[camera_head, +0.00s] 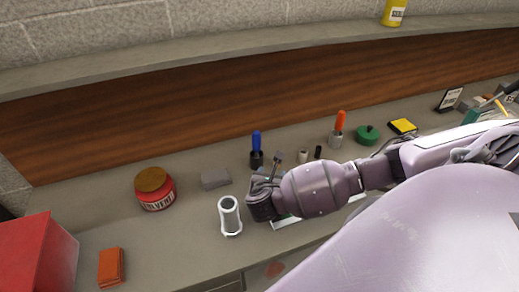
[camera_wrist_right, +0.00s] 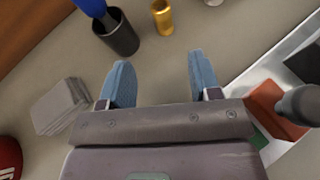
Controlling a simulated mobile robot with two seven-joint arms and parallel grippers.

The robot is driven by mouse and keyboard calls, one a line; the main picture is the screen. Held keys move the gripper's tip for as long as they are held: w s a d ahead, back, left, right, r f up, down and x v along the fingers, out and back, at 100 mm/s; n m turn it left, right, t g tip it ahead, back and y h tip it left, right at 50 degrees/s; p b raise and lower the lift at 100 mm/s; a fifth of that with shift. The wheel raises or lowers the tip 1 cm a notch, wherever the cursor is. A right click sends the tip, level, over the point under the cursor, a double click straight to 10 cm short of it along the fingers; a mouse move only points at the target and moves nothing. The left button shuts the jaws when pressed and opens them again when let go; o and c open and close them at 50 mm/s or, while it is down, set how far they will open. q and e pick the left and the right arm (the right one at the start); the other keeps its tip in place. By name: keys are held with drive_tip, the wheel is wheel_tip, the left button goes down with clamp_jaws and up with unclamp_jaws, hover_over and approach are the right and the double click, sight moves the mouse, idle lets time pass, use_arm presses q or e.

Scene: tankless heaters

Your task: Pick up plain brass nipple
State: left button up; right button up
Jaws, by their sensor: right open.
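A plain brass nipple (camera_wrist_right: 162,16), a short gold-coloured hollow cylinder, stands on the grey counter at the top of the right wrist view. I cannot make it out in the head view, where my right arm and gripper cover part of the counter. My right gripper (camera_wrist_right: 161,78) is open, its two blue-grey fingers spread with nothing between them. The nipple is beyond the fingertips, roughly in line with the gap. In the head view the right gripper (camera_head: 270,178) is low over the counter's middle. My left gripper is not in view.
A dark cup (camera_wrist_right: 117,36) with a blue-handled tool stands left of the nipple. A grey folded block (camera_wrist_right: 60,106) lies at the left. A white tray (camera_wrist_right: 248,88) with several items is at the right. A red jar (camera_head: 155,190) and a silver sleeve (camera_head: 230,216) stand on the counter.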

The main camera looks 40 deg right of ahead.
drive_tip(key=shift+w+d, duration=0.1)
drive_tip(key=shift+d, duration=0.35)
drive_tip(key=x, duration=0.5)
drive_tip(key=shift+r+p+x, duration=0.2)
drive_tip(key=shift+r+x, duration=0.05)
drive_tip(key=shift+x, duration=1.15)
drive_tip(key=shift+r+p+x, duration=0.15)
drive_tip(key=shift+r+x, duration=0.05)
drive_tip(key=shift+x, duration=1.2)
drive_tip(key=shift+w+d, duration=0.15)
drive_tip(key=shift+d, duration=0.05)
drive_tip(key=shift+c, duration=0.4)
drive_tip(key=c, duration=0.9)
drive_tip(key=shift+r, duration=0.1)
drive_tip(key=shift+c, duration=0.2)
